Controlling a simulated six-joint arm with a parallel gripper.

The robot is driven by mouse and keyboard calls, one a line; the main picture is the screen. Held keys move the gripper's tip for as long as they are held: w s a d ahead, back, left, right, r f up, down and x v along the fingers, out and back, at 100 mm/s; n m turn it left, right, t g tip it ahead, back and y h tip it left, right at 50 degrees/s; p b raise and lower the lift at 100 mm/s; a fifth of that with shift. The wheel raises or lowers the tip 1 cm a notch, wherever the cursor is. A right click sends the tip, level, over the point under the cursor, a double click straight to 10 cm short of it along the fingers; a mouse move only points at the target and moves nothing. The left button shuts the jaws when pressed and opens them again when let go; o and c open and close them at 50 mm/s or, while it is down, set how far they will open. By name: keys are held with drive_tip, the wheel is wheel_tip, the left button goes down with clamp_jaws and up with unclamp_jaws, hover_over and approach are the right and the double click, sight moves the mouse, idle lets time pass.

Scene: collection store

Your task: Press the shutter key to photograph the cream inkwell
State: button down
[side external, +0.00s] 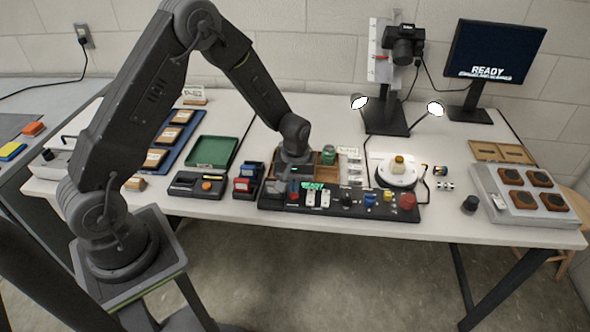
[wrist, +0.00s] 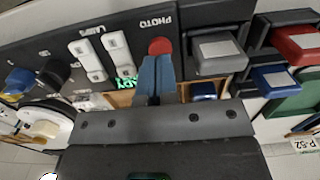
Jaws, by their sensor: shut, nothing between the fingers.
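The cream inkwell (side external: 398,163) stands on a round white turntable (side external: 396,180) under the camera (side external: 404,45). The inkwell also shows at the left of the wrist view (wrist: 44,129). The black control panel (side external: 335,203) lies along the table's front edge. Its round red key (wrist: 160,46), beside the word PHOTO, shows just beyond my fingertips in the wrist view. My gripper (wrist: 156,60) is shut and empty, its blue fingers pointing at that key. I cannot tell whether they touch it.
The monitor (side external: 495,52) reads READY, and a green READY display is on the panel. Small red and blue boxes (side external: 245,180) stand left of the panel. A wooden divided tray (side external: 327,171) is behind it. White LAMPS switches (wrist: 88,58) are near the fingers.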

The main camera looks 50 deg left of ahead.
drive_tip(key=shift+f, duration=0.7)
drive_tip(key=shift+s+f, duration=0.15)
drive_tip(key=shift+f, duration=0.95)
wheel_tip(320, 180, up, 15)
drive_tip(key=w, duration=0.1)
